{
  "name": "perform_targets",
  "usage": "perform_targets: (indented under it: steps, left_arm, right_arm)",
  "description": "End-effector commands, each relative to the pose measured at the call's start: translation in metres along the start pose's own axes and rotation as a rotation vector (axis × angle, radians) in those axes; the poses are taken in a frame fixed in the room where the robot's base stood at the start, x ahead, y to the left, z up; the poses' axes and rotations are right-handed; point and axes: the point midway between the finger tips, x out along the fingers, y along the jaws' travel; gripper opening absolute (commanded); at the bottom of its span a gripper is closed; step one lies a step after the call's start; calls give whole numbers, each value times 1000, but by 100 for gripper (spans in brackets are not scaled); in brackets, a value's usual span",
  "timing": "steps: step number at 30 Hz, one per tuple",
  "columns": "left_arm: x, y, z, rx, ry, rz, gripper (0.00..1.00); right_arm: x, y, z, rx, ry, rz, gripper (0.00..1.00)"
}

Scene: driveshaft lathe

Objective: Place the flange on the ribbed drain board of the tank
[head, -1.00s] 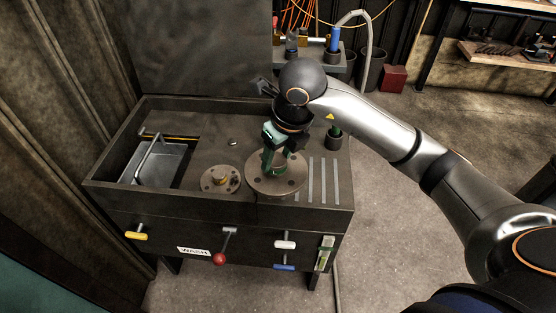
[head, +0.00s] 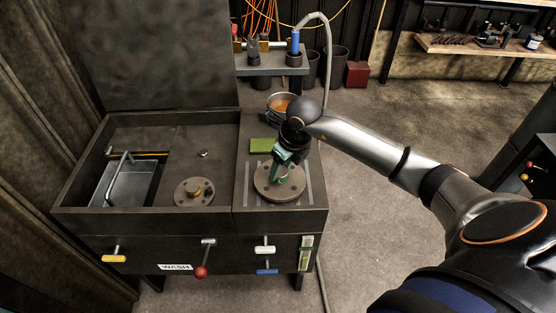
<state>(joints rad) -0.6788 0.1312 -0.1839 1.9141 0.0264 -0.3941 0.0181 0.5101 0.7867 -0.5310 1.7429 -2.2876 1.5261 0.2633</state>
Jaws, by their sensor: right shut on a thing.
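My right gripper (head: 281,177) is shut on the hub of a round grey-brown flange (head: 268,190) with bolt holes. The flange is level, over the ribbed drain board (head: 308,187) at the right side of the wash tank (head: 90,217). Light strips of the board show on both sides of it. I cannot tell whether its underside touches the board. My left gripper is not in view.
A green pad (head: 263,145) lies behind the held flange. The open basin (head: 126,183) is at left. Coloured handles, including a red knob (head: 201,272), stick out in front. The tank's rim surrounds the board.

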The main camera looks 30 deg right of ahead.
Motion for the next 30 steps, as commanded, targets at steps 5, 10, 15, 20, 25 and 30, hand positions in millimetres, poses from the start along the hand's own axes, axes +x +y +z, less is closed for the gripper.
perform_targets:
  steps: [5,10,15,20,25,30]
  left_arm:
    - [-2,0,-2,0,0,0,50]
    - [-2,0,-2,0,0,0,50]
    - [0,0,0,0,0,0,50]
    - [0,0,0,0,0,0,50]
    - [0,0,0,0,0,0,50]
    - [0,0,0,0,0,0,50]
  right_arm:
    - [9,0,1,0,-12,0,0]
    - [9,0,1,0,-13,-2,0]
    - [12,0,0,0,-12,-2,0]
    - [14,0,-3,0,-2,-1,69]
    - [14,0,-3,0,-2,-1,85]
    - [14,0,-3,0,-2,-1,85]
